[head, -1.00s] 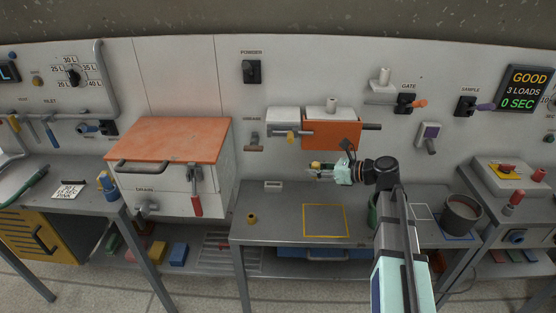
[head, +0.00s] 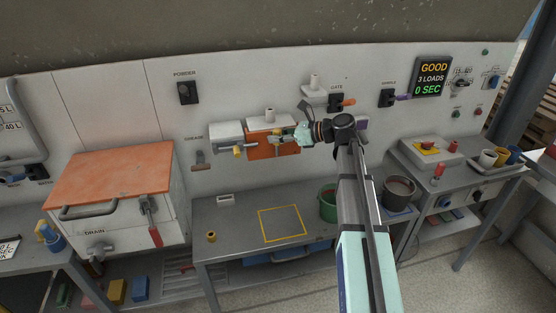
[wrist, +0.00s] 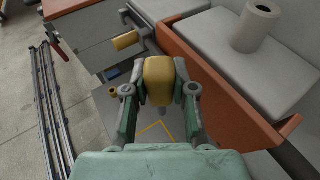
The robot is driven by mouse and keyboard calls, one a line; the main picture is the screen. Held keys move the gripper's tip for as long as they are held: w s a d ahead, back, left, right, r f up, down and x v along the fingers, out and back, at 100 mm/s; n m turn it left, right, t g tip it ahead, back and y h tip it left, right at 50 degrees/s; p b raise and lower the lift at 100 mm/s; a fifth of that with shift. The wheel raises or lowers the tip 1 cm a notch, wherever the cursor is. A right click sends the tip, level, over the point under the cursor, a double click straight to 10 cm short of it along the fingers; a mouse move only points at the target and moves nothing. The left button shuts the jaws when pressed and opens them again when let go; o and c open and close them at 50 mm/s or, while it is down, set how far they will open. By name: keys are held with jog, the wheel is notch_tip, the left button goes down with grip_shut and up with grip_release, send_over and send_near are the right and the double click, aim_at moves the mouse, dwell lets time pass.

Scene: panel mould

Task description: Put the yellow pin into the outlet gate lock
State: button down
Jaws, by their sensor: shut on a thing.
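My gripper (head: 283,136) is shut on the yellow pin (wrist: 158,80), which shows between its two fingers in the wrist view. In the head view the gripper is in front of the orange panel (head: 260,148) on the wall unit, covering part of it. A grey bar with a yellow end (head: 238,152) is at the panel's left. In the wrist view this yellow end (wrist: 125,41) lies beyond the pin, a little to its left, apart from it. I cannot tell which opening is the outlet gate lock.
The table (head: 230,213) below carries a yellow ring (head: 211,236), a yellow square outline and a green bucket (head: 328,205). An orange-lidded box (head: 110,175) stands left. In the wrist view the orange panel edge (wrist: 220,85) runs close on the gripper's right.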

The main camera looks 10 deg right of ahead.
jog(key=w+r+p, duration=0.1)
jog(key=w+r, duration=0.3)
jog(key=r, duration=0.2)
jog(key=w+r, duration=0.3)
jog(key=r, duration=0.3)
jog(key=w+r+p, duration=0.1)
jog(key=w+r, duration=0.3)
jog(key=r, duration=0.2)
jog(key=shift+w+r+p, duration=0.15)
jog(key=shift+w+p, duration=0.2)
jog(key=shift+w+r, duration=0.1)
jog(key=shift+r, duration=0.15)
jog(key=shift+r+p, duration=0.15)
jog(key=shift+p, duration=0.65)
jog(key=shift+f+b, duration=0.4)
jog(key=shift+f, duration=2.65)
jog(key=shift+p, duration=1.45)
jog(key=shift+f+b, duration=0.3)
jog(key=shift+f, duration=1.9)
